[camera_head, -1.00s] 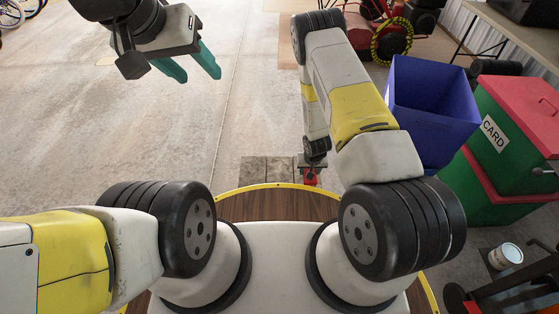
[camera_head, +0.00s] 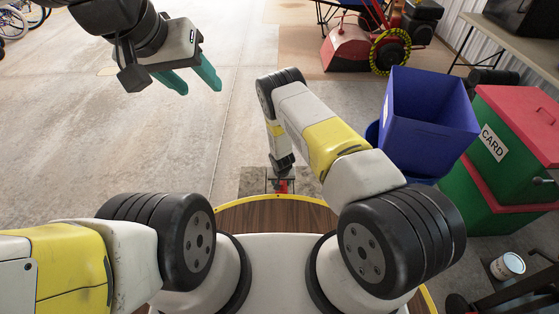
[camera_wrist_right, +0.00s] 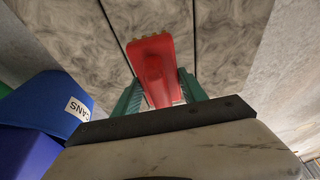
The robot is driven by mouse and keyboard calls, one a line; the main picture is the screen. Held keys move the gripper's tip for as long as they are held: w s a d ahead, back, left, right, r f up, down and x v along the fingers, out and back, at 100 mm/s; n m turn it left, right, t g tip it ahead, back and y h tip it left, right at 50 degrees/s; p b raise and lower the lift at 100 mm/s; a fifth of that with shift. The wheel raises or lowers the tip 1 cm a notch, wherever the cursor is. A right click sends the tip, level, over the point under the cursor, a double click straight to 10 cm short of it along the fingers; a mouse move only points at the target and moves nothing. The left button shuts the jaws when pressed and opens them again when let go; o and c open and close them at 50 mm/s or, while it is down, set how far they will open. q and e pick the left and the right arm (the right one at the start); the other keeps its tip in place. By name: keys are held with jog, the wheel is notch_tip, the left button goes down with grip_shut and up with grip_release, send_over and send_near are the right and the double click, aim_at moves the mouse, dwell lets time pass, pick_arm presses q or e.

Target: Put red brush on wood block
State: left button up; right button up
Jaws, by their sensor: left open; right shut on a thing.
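The red brush (camera_wrist_right: 155,68) is held between the green fingers of my right gripper (camera_wrist_right: 161,88) in the right wrist view. In the head view only a small red part of the brush (camera_head: 282,187) shows below my right wrist. The wood block (camera_head: 252,178) is a grey-brown slab on the floor beyond my base. Its grained top (camera_wrist_right: 222,40) fills much of the wrist view behind the brush. The brush is in front of the block's top; I cannot tell whether they touch. My left gripper (camera_head: 200,88) is open and empty, high at the upper left.
A blue bin (camera_head: 432,115) stands right of my right arm, with a green and red bin (camera_head: 515,130) labelled CARD beyond it. A white can (camera_head: 508,265) is at the lower right. A red machine (camera_head: 350,50) stands at the back.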

jog(key=shift+w+a, duration=0.25)
jog(key=shift+a, duration=0.05)
jog(key=shift+f, duration=1.8)
jog(key=shift+f, duration=0.1)
jog(key=o, duration=1.5)
